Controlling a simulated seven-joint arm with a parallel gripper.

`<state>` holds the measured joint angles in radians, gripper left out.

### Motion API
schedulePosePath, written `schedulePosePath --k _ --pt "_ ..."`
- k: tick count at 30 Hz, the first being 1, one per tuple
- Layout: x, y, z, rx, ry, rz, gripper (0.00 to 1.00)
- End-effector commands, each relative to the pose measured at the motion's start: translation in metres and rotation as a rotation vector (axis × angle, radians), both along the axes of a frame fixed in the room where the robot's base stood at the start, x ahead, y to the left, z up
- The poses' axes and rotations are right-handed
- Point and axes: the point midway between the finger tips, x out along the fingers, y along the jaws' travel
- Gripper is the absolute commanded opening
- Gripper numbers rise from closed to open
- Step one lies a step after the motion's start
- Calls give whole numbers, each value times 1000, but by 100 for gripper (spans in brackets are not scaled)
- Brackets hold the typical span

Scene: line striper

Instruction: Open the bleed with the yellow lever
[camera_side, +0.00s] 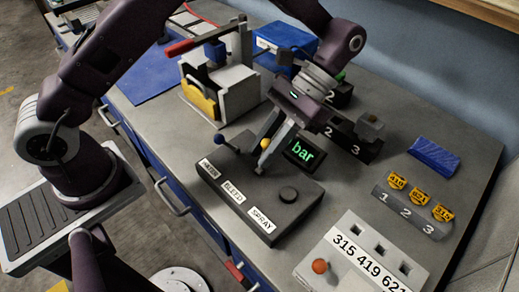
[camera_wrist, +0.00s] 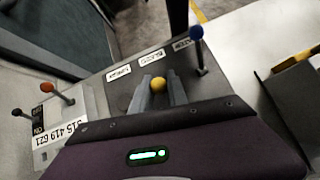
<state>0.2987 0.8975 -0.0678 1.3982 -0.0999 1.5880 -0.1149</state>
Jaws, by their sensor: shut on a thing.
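The yellow-knobbed lever (camera_side: 264,144) stands on a dark grey control box (camera_side: 262,203), in the row behind the BLEED label (camera_side: 233,191). My gripper (camera_side: 264,160) reaches down to it from above, with its fingers around the lever. In the wrist view the yellow knob (camera_wrist: 158,84) sits between the two finger tips (camera_wrist: 160,92), and the gripper is shut on the lever. The lever's shaft is mostly hidden by the fingers, so I cannot tell its tilt.
A blue-knobbed lever (camera_side: 219,141) stands left of the yellow one. A black knob (camera_side: 288,194) is at the box's right. A green-lit "bar" display (camera_side: 303,153) stands behind. A numbered panel (camera_side: 350,258) with an orange-knobbed lever (camera_side: 320,266) is at front right.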

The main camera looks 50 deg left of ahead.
Motion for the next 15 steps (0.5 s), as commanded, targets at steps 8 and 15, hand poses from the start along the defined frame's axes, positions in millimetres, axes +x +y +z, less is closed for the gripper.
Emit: schedulePosePath --k 8,15 --pt "10 0 -5 0 177 0 0" --pt "14 0 -6 1 264 -2 0"
